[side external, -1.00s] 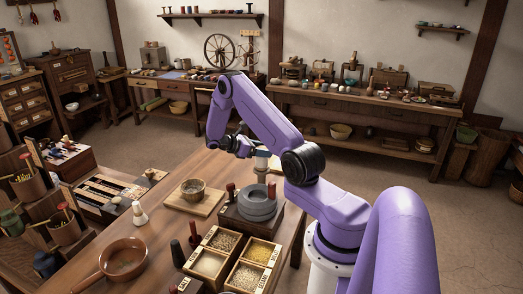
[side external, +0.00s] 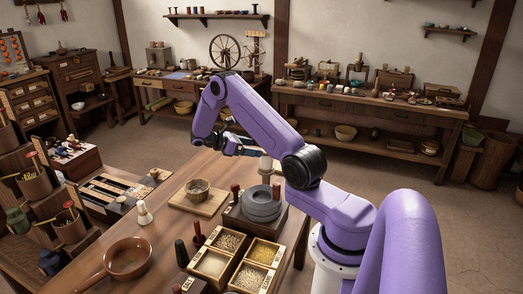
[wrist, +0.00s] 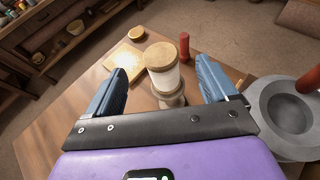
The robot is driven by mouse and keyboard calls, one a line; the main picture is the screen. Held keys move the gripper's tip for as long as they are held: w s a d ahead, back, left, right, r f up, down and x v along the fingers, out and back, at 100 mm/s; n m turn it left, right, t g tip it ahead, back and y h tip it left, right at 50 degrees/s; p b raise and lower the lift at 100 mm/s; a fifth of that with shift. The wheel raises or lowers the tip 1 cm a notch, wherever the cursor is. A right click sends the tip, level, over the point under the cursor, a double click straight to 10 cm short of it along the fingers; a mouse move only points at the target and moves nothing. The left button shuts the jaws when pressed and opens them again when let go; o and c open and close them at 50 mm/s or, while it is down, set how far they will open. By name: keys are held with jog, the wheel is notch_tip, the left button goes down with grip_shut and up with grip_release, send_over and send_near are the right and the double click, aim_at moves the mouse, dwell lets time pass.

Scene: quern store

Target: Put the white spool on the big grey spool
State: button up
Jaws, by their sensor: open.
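The white spool (wrist: 165,79), with a round wooden top, stands upright in the wrist view. It seems to rest on a wider greyish flanged piece (wrist: 171,99), probably the big grey spool, whose lower part is mostly hidden. My gripper (wrist: 161,65) is open, with one blue finger to each side of the white spool and a gap on both sides. In the side external view my gripper (side external: 248,150) is just left of the white spool (side external: 265,164), near the far end of the table; the lower part there is partly hidden.
A grey stone quern (side external: 262,205) with a red handle stands nearby; it also shows at right in the wrist view (wrist: 283,112). A red cylinder (wrist: 184,46), a bowl (side external: 198,189) on a board, a divided grain box (side external: 235,262) and a pan (side external: 128,258) share the table.

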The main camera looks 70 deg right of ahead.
jog(key=w+a+r+n+t, duration=0.1)
jog(key=w+a+r+t, duration=0.15)
jog(key=a, duration=0.65)
jog(key=w+a+r+t, duration=0.2)
jog(key=w+a+r, duration=0.15)
jog(key=a, duration=0.45)
jog(key=s+a+r+n+t+y, duration=0.1)
jog(key=s+a+r+t+y, duration=0.15)
jog(key=a, duration=0.35)
jog(key=s+a+r+t+y, duration=0.1)
jog(key=s+a, duration=0.2)
jog(key=a, duration=0.4)
jog(key=s+a+r+y, duration=0.1)
jog(key=s+a+y, duration=0.2)
jog(key=s, duration=0.8)
jog(key=s+a+n+t+y, duration=0.1)
jog(key=s+a+y, duration=0.2)
jog(key=s+a, duration=0.4)
jog(key=s, duration=0.5)
jog(key=shift+s+a+r+n+t, duration=0.15)
jog(key=shift+a+r+n+t, duration=0.15)
jog(key=shift+a+r, duration=0.1)
